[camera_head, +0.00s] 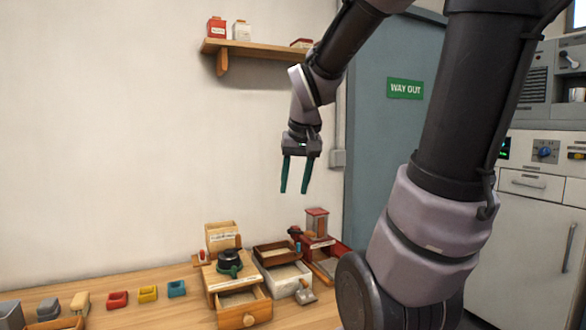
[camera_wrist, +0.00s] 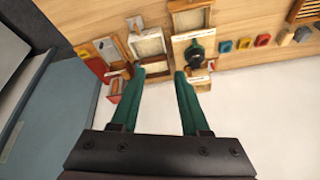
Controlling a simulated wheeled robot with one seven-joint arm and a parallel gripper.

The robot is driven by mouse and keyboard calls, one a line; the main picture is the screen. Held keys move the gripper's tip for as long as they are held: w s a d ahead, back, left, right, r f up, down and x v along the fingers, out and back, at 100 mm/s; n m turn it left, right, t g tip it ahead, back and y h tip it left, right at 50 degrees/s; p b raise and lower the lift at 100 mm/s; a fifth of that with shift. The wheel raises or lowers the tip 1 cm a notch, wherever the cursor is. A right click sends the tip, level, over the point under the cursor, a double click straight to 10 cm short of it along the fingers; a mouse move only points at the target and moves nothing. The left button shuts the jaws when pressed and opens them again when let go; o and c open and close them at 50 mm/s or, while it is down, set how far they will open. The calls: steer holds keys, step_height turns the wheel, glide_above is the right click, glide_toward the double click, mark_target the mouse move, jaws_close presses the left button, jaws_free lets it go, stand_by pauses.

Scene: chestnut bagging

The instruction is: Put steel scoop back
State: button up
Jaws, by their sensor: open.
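A small grey metal piece that looks like the steel scoop (camera_head: 306,294) lies on the wooden bench at the front right corner of the dark-rimmed tray (camera_head: 270,262). It also shows small near the top of the wrist view (camera_wrist: 134,23). It appears to be apart from any holder, though its exact contact with the tray is too small to tell. My gripper (camera_head: 295,191) hangs high above the bench, pointing down, with its green fingers apart and nothing between them. The wrist view also shows the fingers (camera_wrist: 160,74) open and empty.
A wooden box with an open drawer (camera_head: 244,312) bears a dark round object (camera_head: 230,262). A red-based hopper (camera_head: 317,224) stands at the right. Red, yellow and blue small bins (camera_head: 148,293) sit left. A wall shelf (camera_head: 262,48) holds jars. Air around my gripper is clear.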

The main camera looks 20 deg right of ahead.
steer(key=s+a+r+m+t+y, duration=0.1)
steer(key=s+a+r+t+y, duration=0.1)
steer(key=s, duration=0.5)
step_height(320, 180, up, 3)
steer(key=shift+a+f, duration=0.1)
steer(key=shift+a, duration=0.65)
